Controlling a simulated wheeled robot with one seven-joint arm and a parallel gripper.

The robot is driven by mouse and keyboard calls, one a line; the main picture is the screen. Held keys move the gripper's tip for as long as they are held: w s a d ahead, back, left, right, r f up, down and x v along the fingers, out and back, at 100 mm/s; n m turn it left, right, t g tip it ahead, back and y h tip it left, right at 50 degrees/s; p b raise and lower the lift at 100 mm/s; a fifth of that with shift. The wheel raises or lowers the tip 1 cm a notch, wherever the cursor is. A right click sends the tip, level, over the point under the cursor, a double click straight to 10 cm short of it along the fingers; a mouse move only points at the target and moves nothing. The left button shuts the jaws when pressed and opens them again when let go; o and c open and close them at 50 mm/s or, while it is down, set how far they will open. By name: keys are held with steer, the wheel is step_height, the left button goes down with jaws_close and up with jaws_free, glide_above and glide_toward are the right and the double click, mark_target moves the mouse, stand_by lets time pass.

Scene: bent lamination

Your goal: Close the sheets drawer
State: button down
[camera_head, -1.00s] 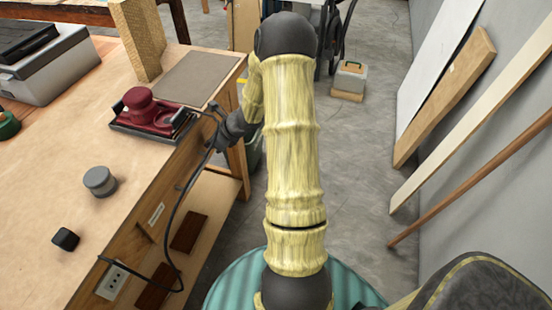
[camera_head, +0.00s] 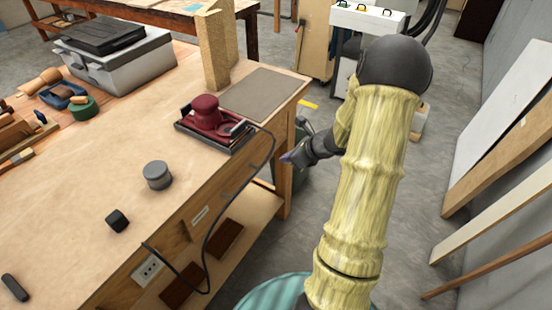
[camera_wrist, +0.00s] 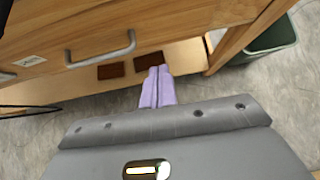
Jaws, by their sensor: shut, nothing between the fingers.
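The workbench has wooden drawer fronts along its side. In the wrist view, one drawer (camera_wrist: 88,30) has a grey bar handle (camera_wrist: 100,52) and a small white label (camera_wrist: 31,61), too small to read. A labelled front also shows in the head view (camera_head: 196,218). I cannot tell which is the sheets drawer or how far any drawer stands out. My gripper (camera_head: 287,158) is beside the bench's far right corner in the head view. Its purple fingers (camera_wrist: 157,72) are shut and empty, apart from the handle and to its right in the wrist view.
The workbench top (camera_head: 110,185) holds a red sander (camera_head: 206,115) whose black cable hangs down the bench side. A lower shelf (camera_wrist: 184,57) holds brown blocks. A green-grey bin (camera_wrist: 262,45) stands beyond the bench leg. Boards (camera_head: 505,150) lean on the right wall.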

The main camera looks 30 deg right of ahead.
steer(key=v, duration=0.3)
steer(key=shift+s+a+r, duration=0.1)
steer(key=shift+a+r, duration=0.05)
steer(key=shift+r, duration=0.1)
steer(key=s+a+r+n+g+h, duration=0.25)
steer(key=s+a+n, duration=0.6)
steer(key=n, duration=0.65)
steer(key=s+a+r+n+g+h, duration=0.25)
steer(key=s+a+n, duration=0.25)
steer(key=a+n, duration=0.8)
step_height(320, 180, up, 16)
steer(key=d+n+p, duration=0.2)
steer(key=p, duration=1.4)
steer(key=shift+r+y+p, duration=0.25)
steer(key=shift+y+p, duration=0.05)
